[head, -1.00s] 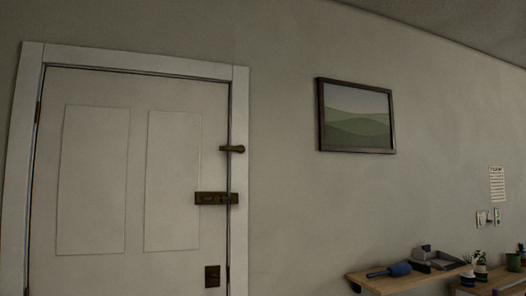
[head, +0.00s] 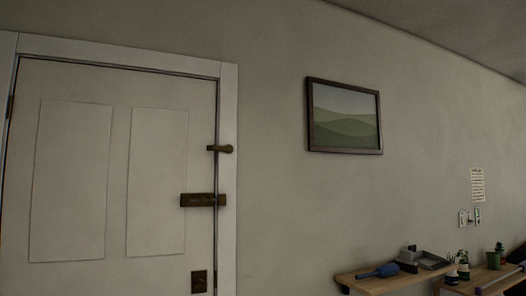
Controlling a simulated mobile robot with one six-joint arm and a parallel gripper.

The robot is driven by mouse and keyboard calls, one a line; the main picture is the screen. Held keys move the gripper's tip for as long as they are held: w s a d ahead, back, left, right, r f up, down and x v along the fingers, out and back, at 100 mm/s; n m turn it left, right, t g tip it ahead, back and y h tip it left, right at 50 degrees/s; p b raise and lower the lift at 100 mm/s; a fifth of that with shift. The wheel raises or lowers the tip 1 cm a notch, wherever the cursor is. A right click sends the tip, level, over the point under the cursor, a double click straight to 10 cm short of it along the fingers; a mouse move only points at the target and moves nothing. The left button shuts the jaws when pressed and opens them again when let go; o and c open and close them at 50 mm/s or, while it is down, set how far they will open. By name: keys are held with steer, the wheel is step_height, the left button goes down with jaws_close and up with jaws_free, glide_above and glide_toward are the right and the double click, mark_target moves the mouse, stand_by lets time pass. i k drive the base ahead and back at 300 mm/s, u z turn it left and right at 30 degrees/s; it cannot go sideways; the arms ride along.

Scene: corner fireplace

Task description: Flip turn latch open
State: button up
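A white panelled door (head: 70,90) stands shut in its white frame at the left of the head view. A small dark brass turn latch (head: 220,148) sits high on the door's right edge. Its bar lies roughly level and reaches across the gap between door and frame. Below it, a wider dark brass bolt plate (head: 203,200) also spans that edge. A dark square lock plate (head: 198,281) is lower on the door, near the picture's bottom. My gripper is not in view, and nothing touches the latch.
A framed landscape picture (head: 344,117) hangs on the wall right of the door. A wooden shelf (head: 375,284) at the lower right bears a blue roller-like thing (head: 380,271), a grey tray and small plants. A paper sheet (head: 477,185) and switches hang above.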

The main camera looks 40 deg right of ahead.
mark_target(214, 147)
steer(key=z, duration=0.7)
steer(key=k, duration=1)
steer(key=u, duration=0.05)
steer(key=i, duration=0.9)
steer(key=z, duration=0.05)
